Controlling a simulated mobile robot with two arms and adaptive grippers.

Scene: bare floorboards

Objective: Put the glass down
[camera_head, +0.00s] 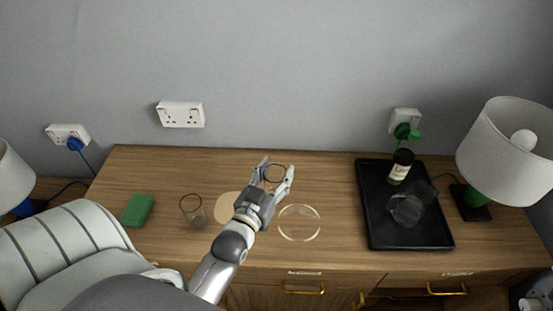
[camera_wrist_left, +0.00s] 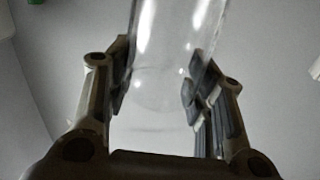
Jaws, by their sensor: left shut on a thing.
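My left gripper (camera_head: 276,174) is shut on a clear glass (camera_head: 274,173) and holds it over the middle of the wooden sideboard. In the left wrist view the same glass (camera_wrist_left: 168,55) stands between the two fingers, and bare grey wall fills most of the background. The gap between the glass and the sideboard top cannot be judged.
The black tray (camera_head: 432,238) holds a dark bottle (camera_head: 400,168) and a clear vessel (camera_head: 407,209). A lamp (camera_head: 505,150) stands right.

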